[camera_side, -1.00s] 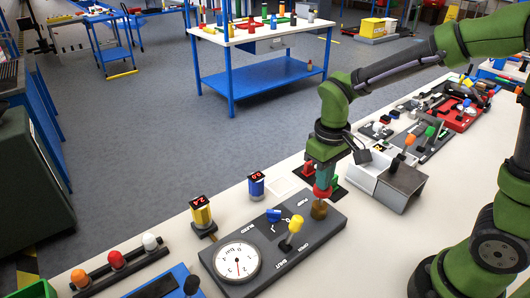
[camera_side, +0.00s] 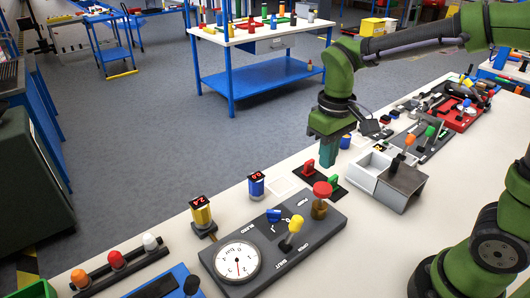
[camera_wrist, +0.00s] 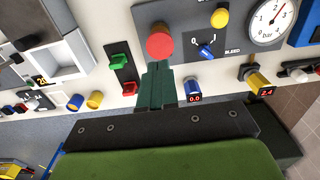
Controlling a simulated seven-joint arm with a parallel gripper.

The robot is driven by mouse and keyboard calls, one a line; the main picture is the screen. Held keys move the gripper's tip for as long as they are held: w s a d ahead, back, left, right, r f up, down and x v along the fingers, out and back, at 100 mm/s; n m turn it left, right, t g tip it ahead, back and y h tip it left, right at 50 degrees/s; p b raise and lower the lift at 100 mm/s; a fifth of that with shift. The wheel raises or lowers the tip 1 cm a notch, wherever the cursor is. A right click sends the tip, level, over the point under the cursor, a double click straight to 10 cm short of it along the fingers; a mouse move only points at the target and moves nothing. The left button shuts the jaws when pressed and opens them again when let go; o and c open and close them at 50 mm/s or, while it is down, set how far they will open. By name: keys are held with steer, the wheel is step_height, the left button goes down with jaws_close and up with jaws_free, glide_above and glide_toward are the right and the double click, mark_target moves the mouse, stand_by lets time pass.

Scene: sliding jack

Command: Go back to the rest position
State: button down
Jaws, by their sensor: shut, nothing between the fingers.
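My gripper (camera_side: 327,163) hangs pointing down above the bench, its teal fingers closed together with nothing between them. It is above and apart from the red mushroom knob (camera_side: 322,189), which stands on a brass stem on the dark panel (camera_side: 330,228). In the wrist view my closed fingers (camera_wrist: 157,68) show just below the red knob (camera_wrist: 159,42). The same panel carries a yellow-topped lever (camera_side: 295,224), a blue bleed valve (camera_side: 273,215) and a round white gauge (camera_side: 237,261).
A red and a green block (camera_side: 310,167) stand on a dark base behind the panel. A grey open box (camera_side: 402,186) is to the right. Two cylinders with red displays, blue (camera_side: 256,186) and yellow (camera_side: 201,213), stand to the left. The air around my gripper looks clear.

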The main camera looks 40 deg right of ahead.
steer(key=shift+w, duration=0.1)
steer(key=s+d+r+m+t+y, duration=0.2)
steer(key=s+r+m+t, duration=0.2)
steer(key=s, duration=0.5)
steer(key=shift+r+t, duration=1.05)
steer(key=shift+t, duration=0.55)
